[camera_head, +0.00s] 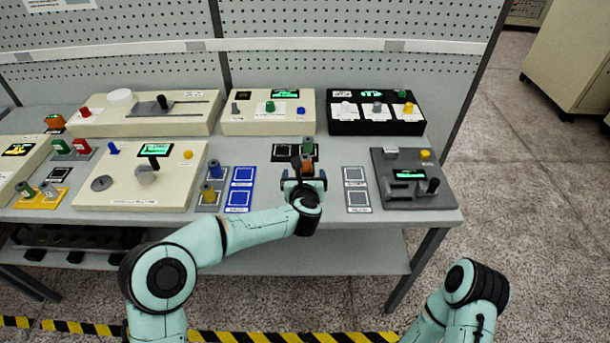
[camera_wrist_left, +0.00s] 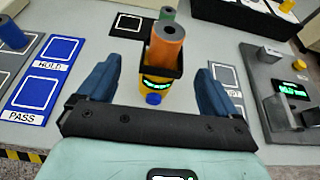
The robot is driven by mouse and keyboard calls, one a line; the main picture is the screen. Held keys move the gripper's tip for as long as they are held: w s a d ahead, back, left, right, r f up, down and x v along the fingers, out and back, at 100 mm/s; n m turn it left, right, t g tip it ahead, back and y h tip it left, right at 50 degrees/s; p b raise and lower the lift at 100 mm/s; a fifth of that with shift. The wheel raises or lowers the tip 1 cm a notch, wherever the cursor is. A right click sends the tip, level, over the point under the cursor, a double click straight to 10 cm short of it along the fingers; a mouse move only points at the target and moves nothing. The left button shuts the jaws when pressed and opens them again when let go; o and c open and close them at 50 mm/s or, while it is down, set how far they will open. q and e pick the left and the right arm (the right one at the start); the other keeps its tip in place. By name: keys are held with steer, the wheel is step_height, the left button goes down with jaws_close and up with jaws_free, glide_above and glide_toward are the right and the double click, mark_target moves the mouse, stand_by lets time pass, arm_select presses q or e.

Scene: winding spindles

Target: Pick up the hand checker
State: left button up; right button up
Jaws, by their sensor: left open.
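The hand checker (camera_wrist_left: 152,91) shows in the left wrist view as a small yellow device with a lit green display, a blue button and a black cradle on top. An orange spindle (camera_wrist_left: 167,48) with a grey hollow end is at the cradle; in the head view the spindle (camera_head: 307,164) shows between the fingers. My left gripper (camera_head: 305,175) is open at the table's front middle. In the left wrist view its blue fingers (camera_wrist_left: 160,80) stand on either side of the checker, with gaps showing. The gripper hides most of the checker in the head view. My right gripper is out of view.
Blue pads (camera_head: 240,185) marked HOLD and PASS lie left of the gripper, grey pads (camera_head: 357,189) right. A dark grey device (camera_head: 412,178) stands farther right.

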mark_target(305, 170)
arm_select(q)
steer(key=shift+w+f, duration=0.2)
steer(key=shift+w, duration=0.3)
steer(key=p+x, duration=0.3)
steer(key=x, duration=0.2)
steer(key=shift+w+d+r, duration=0.15)
steer(key=shift+w, duration=0.05)
steer(key=shift+s, duration=0.2)
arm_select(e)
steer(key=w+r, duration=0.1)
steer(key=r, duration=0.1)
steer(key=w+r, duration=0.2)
arm_select(q)
steer(key=c, duration=1.4)
step_height(305, 170, up, 9)
steer(key=shift+r+p, duration=0.1)
steer(key=shift+p, duration=0.2)
step_height(305, 170, up, 11)
steer(key=p, duration=0.1)
steer(key=shift+p, duration=0.35)
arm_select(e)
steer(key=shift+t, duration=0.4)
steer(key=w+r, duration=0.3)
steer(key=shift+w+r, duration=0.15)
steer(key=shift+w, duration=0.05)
arm_select(q)
steer(key=shift+f, duration=0.2)
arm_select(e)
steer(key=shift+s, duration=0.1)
